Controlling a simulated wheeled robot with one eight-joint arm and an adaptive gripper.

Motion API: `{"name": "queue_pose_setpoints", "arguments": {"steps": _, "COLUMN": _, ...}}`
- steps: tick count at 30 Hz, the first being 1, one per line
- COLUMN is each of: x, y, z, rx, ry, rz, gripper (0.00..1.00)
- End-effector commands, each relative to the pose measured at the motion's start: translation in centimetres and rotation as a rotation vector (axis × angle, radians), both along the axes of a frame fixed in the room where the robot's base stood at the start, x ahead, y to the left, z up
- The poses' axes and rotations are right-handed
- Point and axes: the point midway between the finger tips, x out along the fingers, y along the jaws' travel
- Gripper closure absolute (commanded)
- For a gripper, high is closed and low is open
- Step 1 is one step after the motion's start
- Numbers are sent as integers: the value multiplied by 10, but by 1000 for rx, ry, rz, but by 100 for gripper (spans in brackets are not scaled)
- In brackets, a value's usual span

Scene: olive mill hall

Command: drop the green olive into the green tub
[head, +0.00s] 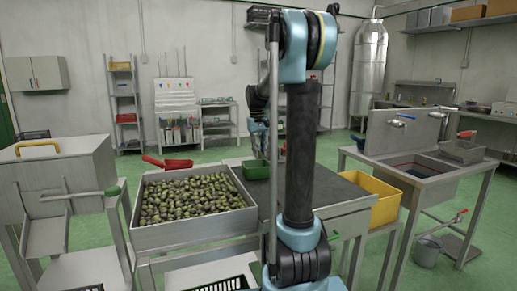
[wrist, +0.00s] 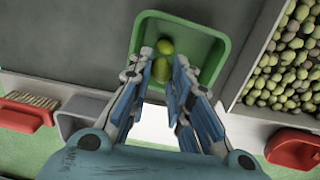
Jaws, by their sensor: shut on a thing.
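The green tub (wrist: 215,52) lies below my gripper (wrist: 158,68) in the wrist view, with its open top facing up. In the head view the green tub (head: 256,172) stands on the work table beside the olive bin. My gripper is over the tub with its fingers closed around a green olive (wrist: 161,71). A second, yellow-green olive (wrist: 166,46) shows just beyond it, within the tub's outline. In the head view my arm hides part of the area, and the held olive is too small to make out.
A steel bin full of olives (head: 195,196) stands left of the tub, with a red scoop (head: 168,162) at its back edge. A yellow crate (head: 388,203) and a sink (head: 420,165) are to the right. The dark tabletop (wrist: 85,40) beside the tub is clear.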

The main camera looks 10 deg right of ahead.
Motion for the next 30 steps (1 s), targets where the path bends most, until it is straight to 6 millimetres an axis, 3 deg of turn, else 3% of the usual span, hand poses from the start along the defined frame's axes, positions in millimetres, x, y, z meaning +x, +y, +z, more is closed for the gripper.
{"name": "queue_pose_setpoints", "arguments": {"steps": 10, "x": 0, "y": 0, "z": -30, "rx": 0, "ry": 0, "rz": 0, "gripper": 89}}
{"name": "queue_pose_setpoints", "arguments": {"steps": 22, "x": 0, "y": 0, "z": -35, "rx": 0, "ry": 0, "rz": 0, "gripper": 89}}
{"name": "queue_pose_setpoints", "arguments": {"steps": 23, "x": 0, "y": -1, "z": -35, "rx": 0, "ry": 0, "rz": 0, "gripper": 77}}
{"name": "queue_pose_setpoints", "arguments": {"steps": 25, "x": 0, "y": -1, "z": -35, "rx": 0, "ry": 0, "rz": 0, "gripper": 61}}
{"name": "queue_pose_setpoints", "arguments": {"steps": 30, "x": 0, "y": -1, "z": -35, "rx": 0, "ry": 0, "rz": -1, "gripper": 58}}
